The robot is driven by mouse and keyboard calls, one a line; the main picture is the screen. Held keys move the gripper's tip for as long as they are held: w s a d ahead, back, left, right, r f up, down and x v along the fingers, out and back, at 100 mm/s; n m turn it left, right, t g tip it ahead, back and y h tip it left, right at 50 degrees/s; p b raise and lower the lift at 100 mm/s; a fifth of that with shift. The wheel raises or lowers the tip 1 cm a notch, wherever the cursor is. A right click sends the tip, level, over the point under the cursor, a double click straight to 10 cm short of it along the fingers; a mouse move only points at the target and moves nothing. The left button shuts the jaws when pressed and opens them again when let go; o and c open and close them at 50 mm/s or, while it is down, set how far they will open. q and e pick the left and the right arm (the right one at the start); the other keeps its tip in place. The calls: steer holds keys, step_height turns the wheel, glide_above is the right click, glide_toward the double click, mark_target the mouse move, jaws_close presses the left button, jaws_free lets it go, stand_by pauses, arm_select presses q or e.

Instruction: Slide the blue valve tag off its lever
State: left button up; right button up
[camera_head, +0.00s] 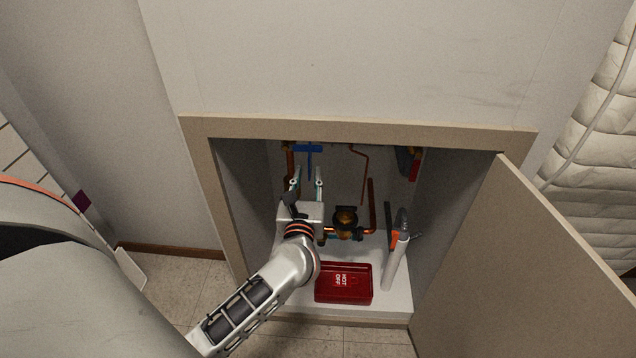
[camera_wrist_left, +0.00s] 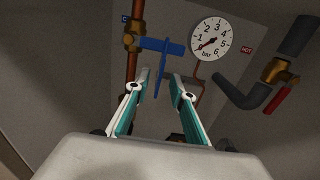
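The blue lever (camera_head: 299,149) is high at the back left of the cabinet, on a brass valve on a copper pipe. It also shows in the left wrist view (camera_wrist_left: 149,43). A thin blue piece, apparently the blue valve tag (camera_wrist_left: 160,72), crosses the lever and hangs down, seen nearly edge-on; it also shows in the head view (camera_head: 309,166). My left gripper (camera_head: 308,178) is open inside the cabinet, below the lever. In the left wrist view its fingertips (camera_wrist_left: 160,76) lie either side of the tag's lower part. I cannot tell any contact. My right gripper is out of view.
A red tray (camera_head: 343,298) with a "HOT OFF" label inside stands on the cabinet floor. A white cylindrical object (camera_head: 396,262) stands right of it. A pressure gauge (camera_wrist_left: 212,40) and a red lever (camera_wrist_left: 280,98) are right of the tag. The cabinet door (camera_head: 550,270) is open.

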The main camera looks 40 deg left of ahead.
mark_target(309, 169)
arm_select(q)
steer(key=shift+x, duration=3.05)
steer(key=shift+d, duration=0.1)
jaws_close()
